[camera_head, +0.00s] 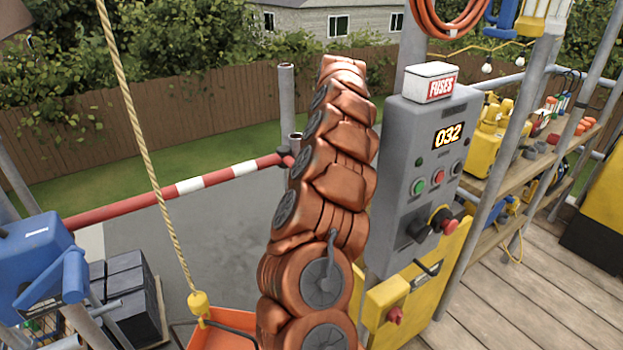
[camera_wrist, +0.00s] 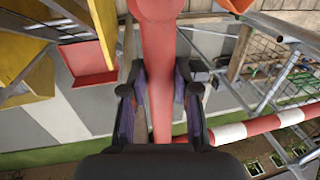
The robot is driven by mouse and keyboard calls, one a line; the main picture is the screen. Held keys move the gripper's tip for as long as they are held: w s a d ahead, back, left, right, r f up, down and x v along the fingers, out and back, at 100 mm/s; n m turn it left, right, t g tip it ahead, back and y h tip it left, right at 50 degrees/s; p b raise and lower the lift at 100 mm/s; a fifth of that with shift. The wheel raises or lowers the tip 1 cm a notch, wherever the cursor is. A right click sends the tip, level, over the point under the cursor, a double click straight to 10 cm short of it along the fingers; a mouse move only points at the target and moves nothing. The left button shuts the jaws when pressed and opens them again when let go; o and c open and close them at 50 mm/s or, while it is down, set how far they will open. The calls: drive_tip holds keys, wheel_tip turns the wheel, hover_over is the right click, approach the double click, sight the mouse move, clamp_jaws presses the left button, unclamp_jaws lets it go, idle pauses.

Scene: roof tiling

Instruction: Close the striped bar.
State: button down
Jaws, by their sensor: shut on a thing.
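The red-and-white striped bar (camera_head: 190,186) runs across the head view from the blue machine at left to grey posts at middle. Its right end is beside my copper-coloured arm, which hides my gripper there. In the wrist view, the striped bar (camera_wrist: 262,126) crosses at lower right and passes behind the right finger. My gripper (camera_wrist: 159,78) has one finger on each side of a red bar-like part, which runs up the picture and seems to join the striped bar. The exact joint is hidden.
A grey control box (camera_head: 428,165) with buttons and a FUSES carton (camera_head: 430,84) stands right of my arm. A rope (camera_head: 140,130) hangs over an orange tray (camera_head: 222,336). Dark blocks (camera_head: 128,290) are stacked at lower left. Shelves (camera_head: 545,155) stand at right.

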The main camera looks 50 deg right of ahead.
drive_tip(key=shift+d+r, duration=0.1)
drive_tip(key=shift+d, duration=0.1)
drive_tip(key=c, duration=1)
unclamp_jaws()
drive_tip(key=shift+s, duration=0.1)
drive_tip(key=shift+o, duration=0.8)
drive_tip(key=shift+a, duration=0.1)
wheel_tip(320, 180, up, 7)
drive_tip(key=d, duration=0.1)
drive_tip(key=shift+d, duration=0.3)
drive_tip(key=shift+s+r, duration=0.1)
drive_tip(key=shift+s, duration=0.05)
drive_tip(key=shift+a, duration=0.1)
